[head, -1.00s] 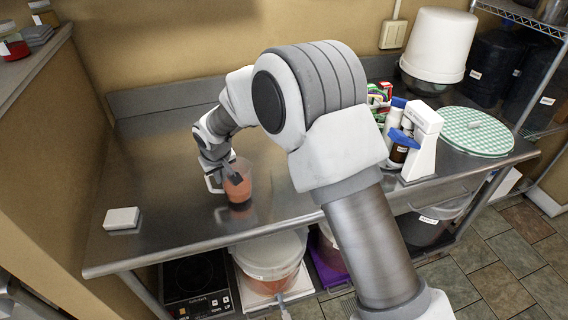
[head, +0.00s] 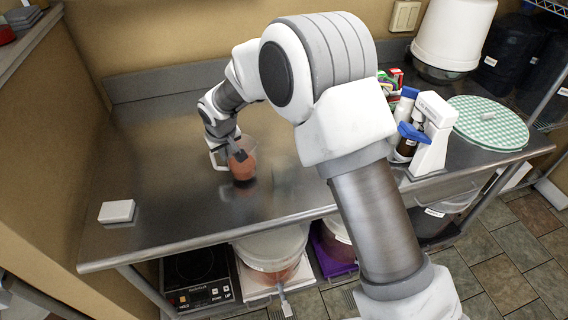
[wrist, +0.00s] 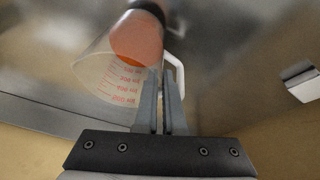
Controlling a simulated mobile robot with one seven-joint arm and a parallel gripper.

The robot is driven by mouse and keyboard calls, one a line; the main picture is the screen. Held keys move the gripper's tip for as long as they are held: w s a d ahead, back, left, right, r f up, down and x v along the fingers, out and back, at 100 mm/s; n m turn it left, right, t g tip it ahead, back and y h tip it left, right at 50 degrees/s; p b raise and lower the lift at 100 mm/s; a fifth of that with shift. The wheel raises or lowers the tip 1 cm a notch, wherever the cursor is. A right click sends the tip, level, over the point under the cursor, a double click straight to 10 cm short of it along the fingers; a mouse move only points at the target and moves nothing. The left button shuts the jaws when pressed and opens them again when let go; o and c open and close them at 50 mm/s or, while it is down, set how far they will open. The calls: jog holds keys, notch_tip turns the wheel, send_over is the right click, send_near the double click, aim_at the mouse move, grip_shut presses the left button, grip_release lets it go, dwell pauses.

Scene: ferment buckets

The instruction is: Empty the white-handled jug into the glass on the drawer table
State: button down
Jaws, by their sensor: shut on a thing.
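The white-handled jug (head: 242,162) is clear and holds orange-red liquid. It is over the left half of the steel table and looks roughly upright in the head view. My gripper (head: 236,150) is shut on it near the handle; exactly where the fingers grip is hard to tell. In the wrist view, the jug (wrist: 108,72) shows red volume marks, and its white handle (wrist: 176,78) is right beside my gripper's fingers (wrist: 161,85). Whether the jug touches the table is unclear. I cannot make out a separate glass or the drawer table.
A small white block (head: 117,211) lies at the table's left front. Bottles and a white device (head: 433,130), a green checked round lid (head: 488,122) and a white bucket (head: 452,35) stand at the right. A bucket (head: 272,250) is below.

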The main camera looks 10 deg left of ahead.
jog(key=shift+d, duration=0.1)
jog(key=shift+d+r, duration=0.1)
jog(key=shift+s+d+r+m+y, duration=0.15)
jog(key=shift+d+r+m+y, duration=0.35)
jog(key=shift+d+y, duration=0.35)
jog(key=shift+s+d+r+t+y+p, duration=0.15)
jog(key=shift+d+r+t+y+p, duration=0.3)
jog(key=shift+d+r+y, duration=0.45)
jog(key=s+d+r+m+t+y, duration=0.1)
jog(key=d+r+t+y, duration=0.1)
jog(key=d+r+y, duration=0.2)
jog(key=d+y, duration=0.1)
jog(key=y, duration=0.2)
jog(key=shift+s+d+r+t, duration=0.2)
jog(key=shift+s+r+t, duration=0.1)
jog(key=shift+s+t, duration=0.05)
jog(key=shift+d+r+m+y+b, duration=0.25)
jog(key=shift+d+m+y+b, duration=0.05)
jog(key=shift+y+b, duration=0.3)
